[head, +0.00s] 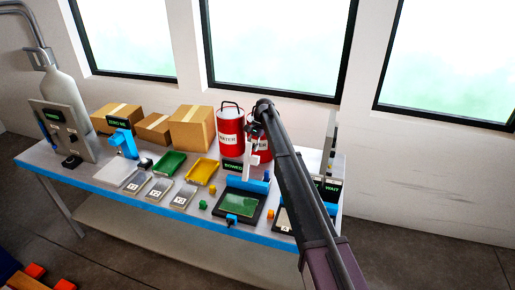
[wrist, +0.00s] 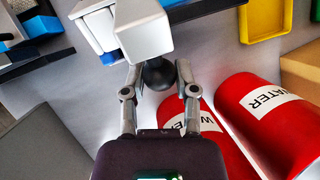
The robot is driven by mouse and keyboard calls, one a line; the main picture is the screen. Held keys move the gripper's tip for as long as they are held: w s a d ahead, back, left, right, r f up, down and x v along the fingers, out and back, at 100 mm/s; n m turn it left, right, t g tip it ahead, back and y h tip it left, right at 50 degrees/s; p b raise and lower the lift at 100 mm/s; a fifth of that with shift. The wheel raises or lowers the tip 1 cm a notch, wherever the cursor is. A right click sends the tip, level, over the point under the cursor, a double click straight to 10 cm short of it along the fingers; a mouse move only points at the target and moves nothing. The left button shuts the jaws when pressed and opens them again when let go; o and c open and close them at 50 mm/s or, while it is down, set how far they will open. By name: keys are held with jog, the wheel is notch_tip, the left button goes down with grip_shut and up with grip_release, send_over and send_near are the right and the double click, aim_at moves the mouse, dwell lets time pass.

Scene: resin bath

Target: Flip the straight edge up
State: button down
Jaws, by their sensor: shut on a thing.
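My gripper (wrist: 159,82) is shut on a round black knob (wrist: 157,74) at the end of a pale grey block (wrist: 143,28). In the head view my gripper (head: 257,129) is above the rear of a black-framed tray with a green panel (head: 238,206). A pale upright piece (head: 251,168) shows below it, over a blue bar (head: 247,184) at the tray's rear. My arm hides part of this area.
Two red water cans (head: 230,130) (wrist: 272,125) stand close behind my gripper. Cardboard boxes (head: 191,128), a green tray (head: 168,163) and a yellow tray (head: 202,172) lie to the left. Numbered plates (head: 158,188) lie near the table's blue front edge (head: 150,201).

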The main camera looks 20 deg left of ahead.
jog(key=shift+w, duration=0.1)
dwell(0.3)
jog(key=shift+c, duration=1.9)
grip_release()
jog(key=shift+a, duration=0.15)
